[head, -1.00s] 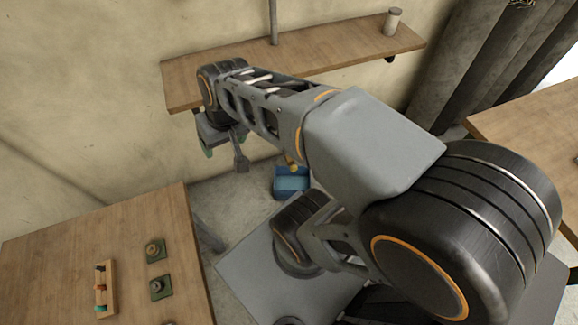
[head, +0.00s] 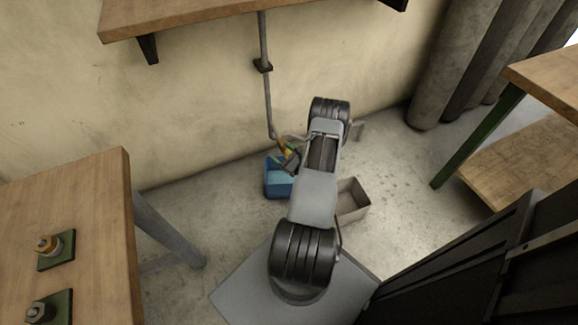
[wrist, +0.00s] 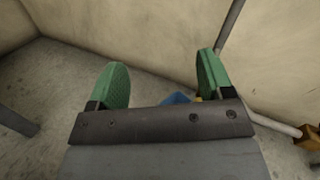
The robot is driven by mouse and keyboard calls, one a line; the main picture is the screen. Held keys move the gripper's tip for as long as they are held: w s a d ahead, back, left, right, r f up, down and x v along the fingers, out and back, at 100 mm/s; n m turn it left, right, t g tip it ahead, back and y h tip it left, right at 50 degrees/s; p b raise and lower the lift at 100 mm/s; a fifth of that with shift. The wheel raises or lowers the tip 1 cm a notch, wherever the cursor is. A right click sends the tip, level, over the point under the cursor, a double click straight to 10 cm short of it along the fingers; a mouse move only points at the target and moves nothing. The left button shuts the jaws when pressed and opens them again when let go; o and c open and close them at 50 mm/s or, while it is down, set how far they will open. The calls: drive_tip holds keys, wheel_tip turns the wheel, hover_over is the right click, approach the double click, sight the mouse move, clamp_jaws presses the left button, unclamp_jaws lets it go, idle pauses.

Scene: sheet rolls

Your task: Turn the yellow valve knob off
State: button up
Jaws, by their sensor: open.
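A small yellow part (head: 284,148), likely the valve knob, shows at the low end of the wall pipe (head: 267,100), above the blue bin (head: 278,180). Its handle position is too small to tell. In the wrist view, a sliver of yellow (wrist: 198,99) shows beside the right finger, mostly hidden by my gripper's mount. My gripper (wrist: 162,80) is open, with two green pads apart and nothing between them. In the head view my arm reaches down near the pipe's low end; the gripper's fingers are not clear there. No contact with the yellow part is visible.
A beige open bin (head: 352,203) stands right of the blue bin, partly behind my arm. A wooden table (head: 85,215) is at left, a shelf (head: 180,15) above, and a bench (head: 545,85) at right. An unidentified orange-brown object (wrist: 308,132) shows at the wrist view's right edge.

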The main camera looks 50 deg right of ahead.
sight(289, 154)
drive_tip(key=s+d+f+m+g+h+b, duration=0.1)
drive_tip(key=s+d+f+m+h+b, duration=0.15)
drive_tip(key=f, duration=0.35)
drive_tip(key=s+d+f+m+g+h+b, duration=0.1)
drive_tip(key=s+d+f+m+h, duration=0.2)
drive_tip(key=f, duration=0.4)
drive_tip(key=shift+h, duration=0.85)
drive_tip(key=shift+a+b+x, duration=0.1)
drive_tip(key=shift+b+x, duration=0.9)
drive_tip(key=shift+x, duration=1.85)
drive_tip(key=shift+a+b+x, duration=0.15)
drive_tip(key=shift+b+x, duration=0.8)
drive_tip(key=shift+x, duration=1.95)
drive_tip(key=shift+w, duration=0.1)
drive_tip(key=c, duration=0.9)
